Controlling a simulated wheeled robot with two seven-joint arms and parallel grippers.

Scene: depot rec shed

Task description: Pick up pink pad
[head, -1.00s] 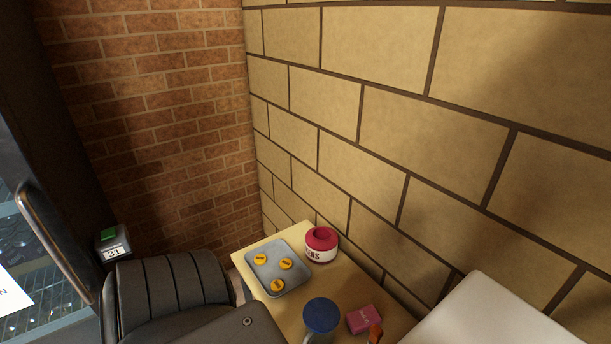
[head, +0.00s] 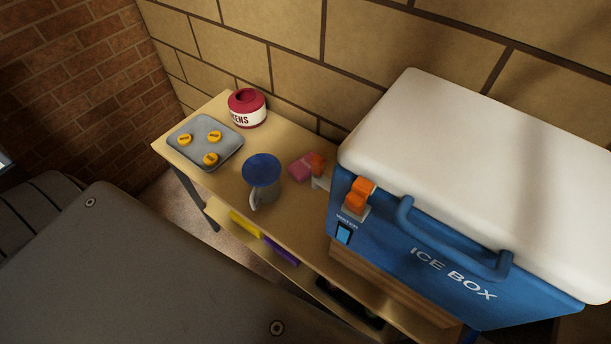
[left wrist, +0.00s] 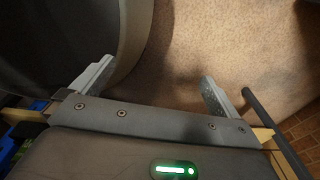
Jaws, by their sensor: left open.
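The pink pad (head: 301,168) lies on the wooden table, between the blue-lidded jug and the ice box. Neither gripper shows in the head view.
The wooden table (head: 283,215) also holds a grey tray (head: 189,158) with yellow discs, a red-and-white pot (head: 247,110) and a blue-lidded jug (head: 262,180). A large blue-and-white ice box (head: 450,240) stands at the right. A brick wall backs the table.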

